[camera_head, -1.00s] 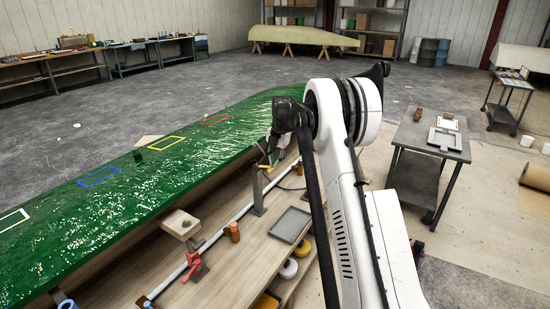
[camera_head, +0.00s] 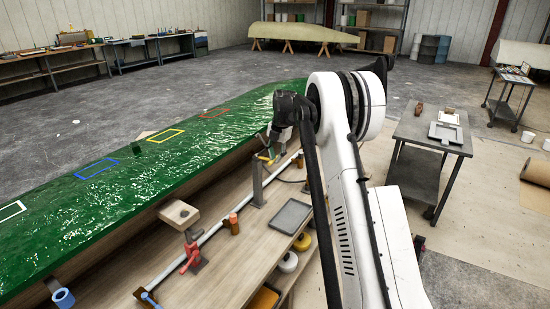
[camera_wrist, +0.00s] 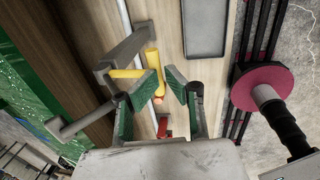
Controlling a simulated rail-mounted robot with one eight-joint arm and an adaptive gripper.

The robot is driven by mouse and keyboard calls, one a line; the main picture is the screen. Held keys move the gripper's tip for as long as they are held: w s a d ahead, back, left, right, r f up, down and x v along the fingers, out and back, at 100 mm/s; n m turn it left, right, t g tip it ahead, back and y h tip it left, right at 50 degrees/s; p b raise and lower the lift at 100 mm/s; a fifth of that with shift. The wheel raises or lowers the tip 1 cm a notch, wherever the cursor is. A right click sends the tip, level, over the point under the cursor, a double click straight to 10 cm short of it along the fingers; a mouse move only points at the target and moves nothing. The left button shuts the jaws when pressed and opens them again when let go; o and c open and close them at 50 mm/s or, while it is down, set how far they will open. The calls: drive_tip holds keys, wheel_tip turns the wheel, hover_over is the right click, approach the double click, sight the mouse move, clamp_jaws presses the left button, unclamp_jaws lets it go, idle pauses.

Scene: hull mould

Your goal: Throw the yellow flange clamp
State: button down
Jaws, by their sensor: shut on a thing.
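The yellow flange clamp has a grey metal body (camera_wrist: 122,52) and a yellow handle (camera_wrist: 124,73) in the wrist view. Its post (camera_head: 257,184) stands at the bench edge beside the green hull mould in the head view, with a bit of yellow at the top. My gripper (camera_wrist: 162,86) has green finger pads that nearly meet, closed at the clamp's handle area. The exact contact is hard to make out. In the head view my arm hides part of the clamp and the gripper.
The green mould (camera_head: 120,190) runs along the left. A red clamp (camera_head: 192,259), an orange cylinder (camera_head: 234,224) and a grey tray (camera_head: 292,216) are near the clamp on the bench. A metal cart (camera_head: 420,140) stands on the right. The floor beyond the mould is mostly clear.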

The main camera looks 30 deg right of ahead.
drive_tip(key=shift+s+f, duration=0.1)
drive_tip(key=shift+f, duration=0.1)
drive_tip(key=s+d+r, duration=0.2)
drive_tip(key=s+r, duration=0.1)
drive_tip(key=r, duration=1)
drive_tip(key=shift+r, duration=0.4)
drive_tip(key=shift+s, duration=0.15)
drive_tip(key=s+a+r+m+t+b, duration=0.1)
drive_tip(key=s+a+r+m, duration=0.4)
drive_tip(key=s+a, duration=0.45)
drive_tip(key=s+a+r+m+t+b, duration=0.1)
drive_tip(key=s+a+r+m, duration=0.2)
drive_tip(key=s+a+m, duration=0.6)
drive_tip(key=s+a+f+m+t+b, duration=0.1)
drive_tip(key=s+a+f+m, duration=0.1)
drive_tip(key=s, duration=0.6)
drive_tip(key=s+a+f+m+t, duration=0.1)
drive_tip(key=s+a+f+m, duration=0.2)
drive_tip(key=s+f, duration=0.3)
drive_tip(key=s+a+f+m+t+b, duration=0.1)
drive_tip(key=s+a+f+m, duration=0.2)
drive_tip(key=s, duration=0.8)
wheel_tip(320, 180, down, 2)
drive_tip(key=shift+s+a+f+m+t+h+b, duration=0.15)
drive_tip(key=shift+s+m+t+h+b, duration=0.2)
drive_tip(key=shift+m, duration=0.75)
